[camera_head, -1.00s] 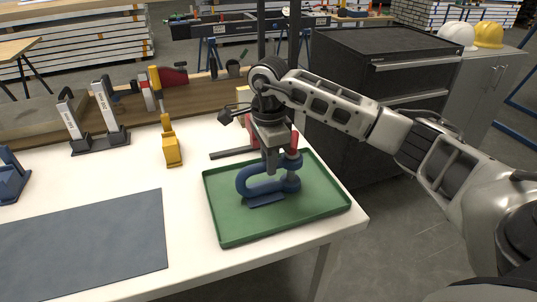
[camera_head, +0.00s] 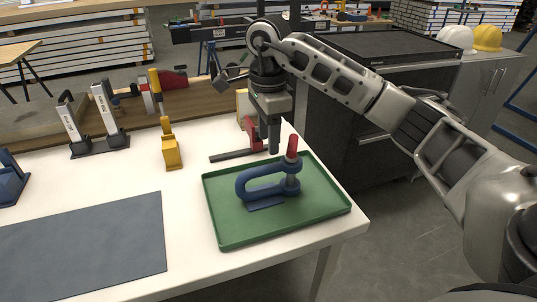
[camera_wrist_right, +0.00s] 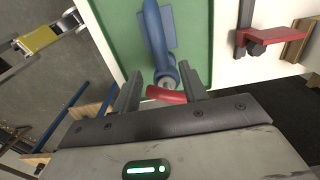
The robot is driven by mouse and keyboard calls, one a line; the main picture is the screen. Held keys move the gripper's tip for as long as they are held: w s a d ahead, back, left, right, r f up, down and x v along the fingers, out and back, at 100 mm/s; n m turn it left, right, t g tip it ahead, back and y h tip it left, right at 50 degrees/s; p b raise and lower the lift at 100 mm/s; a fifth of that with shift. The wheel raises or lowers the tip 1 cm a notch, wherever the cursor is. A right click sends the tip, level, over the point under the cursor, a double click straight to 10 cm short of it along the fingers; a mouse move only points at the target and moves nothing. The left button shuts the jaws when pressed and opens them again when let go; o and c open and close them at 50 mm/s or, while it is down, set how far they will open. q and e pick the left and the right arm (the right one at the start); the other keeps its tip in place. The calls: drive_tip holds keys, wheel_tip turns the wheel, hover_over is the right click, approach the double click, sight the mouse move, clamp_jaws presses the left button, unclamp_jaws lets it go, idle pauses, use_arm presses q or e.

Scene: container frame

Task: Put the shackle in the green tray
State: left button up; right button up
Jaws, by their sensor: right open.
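The blue shackle (camera_head: 262,187) with a red pin end (camera_head: 292,146) rests inside the green tray (camera_head: 225,232), upright on a flat blue base. The tray lies at the right corner of the white table. My left gripper is not in view.
A red clamp (camera_head: 250,140) with a dark bar lies behind the tray. A yellow tool (camera_head: 170,150), a holder with two upright pieces (camera_head: 105,115) and a dark grey mat (camera_head: 85,245) are to the left. A black cabinet (camera_head: 350,130) stands behind the table's right side.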

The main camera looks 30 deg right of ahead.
wheel_tip(320, 180, up, 5)
drive_tip(key=shift+f+p, duration=0.1)
drive_tip(key=shift+p, duration=0.2)
drive_tip(key=shift+f, duration=0.1)
idle(0.3)
